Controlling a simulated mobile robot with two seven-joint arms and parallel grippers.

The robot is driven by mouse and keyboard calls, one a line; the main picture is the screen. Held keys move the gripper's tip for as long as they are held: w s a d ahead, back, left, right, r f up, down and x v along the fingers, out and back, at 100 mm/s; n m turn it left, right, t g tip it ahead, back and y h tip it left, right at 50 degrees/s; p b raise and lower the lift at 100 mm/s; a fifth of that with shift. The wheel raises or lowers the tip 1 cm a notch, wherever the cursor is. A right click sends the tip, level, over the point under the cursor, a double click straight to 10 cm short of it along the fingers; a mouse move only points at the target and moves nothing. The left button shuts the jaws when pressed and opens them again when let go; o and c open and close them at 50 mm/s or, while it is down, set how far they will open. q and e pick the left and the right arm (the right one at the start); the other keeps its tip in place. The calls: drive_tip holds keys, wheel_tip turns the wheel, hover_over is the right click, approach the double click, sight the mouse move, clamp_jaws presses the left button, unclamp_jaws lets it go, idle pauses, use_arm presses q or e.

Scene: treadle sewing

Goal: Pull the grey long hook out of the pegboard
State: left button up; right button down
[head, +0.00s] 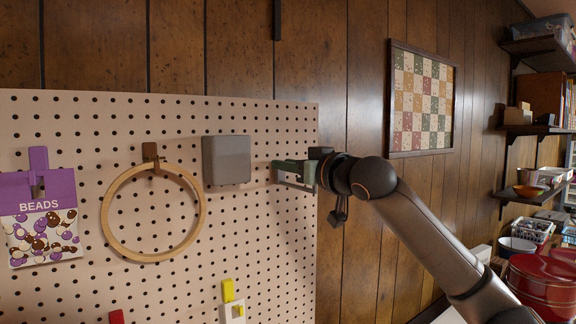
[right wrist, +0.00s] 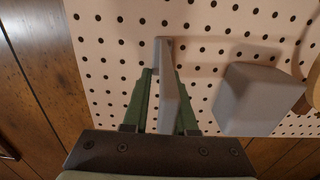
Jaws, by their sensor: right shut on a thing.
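The grey long hook (right wrist: 172,95) shows in the right wrist view as a flat grey bar running from the pegboard (right wrist: 115,30) back towards my gripper. My right gripper (right wrist: 163,78) has green fingers on both sides of the hook and is shut on it. The hook's far end appears to meet the board; I cannot tell how deep it sits in the holes. In the head view my right gripper (head: 284,170) is at the right part of the pegboard (head: 255,115), and the hook is mostly hidden there. My left gripper is not in view.
A grey box-shaped piece (head: 226,160) is on the board just left of my right gripper. Further left hang a wooden hoop (head: 107,215) on a brown hook and a purple bead packet (head: 42,225). A yellow hook (head: 228,290) is lower down. Wood wall (head: 340,270) lies to the right.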

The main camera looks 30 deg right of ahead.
sight(312, 189)
drive_tip(key=shift+s+f, duration=0.1)
drive_tip(key=shift+s, duration=0.05)
drive_tip(key=shift+s, duration=0.3)
drive_tip(key=shift+s+b, duration=0.3)
drive_tip(key=shift+s+d, duration=0.1)
drive_tip(key=shift+s, duration=0.4)
idle(0.6)
drive_tip(key=shift+s+d+b, duration=0.15)
drive_tip(key=shift+s+b, duration=0.85)
drive_tip(key=shift+s, duration=1.5)
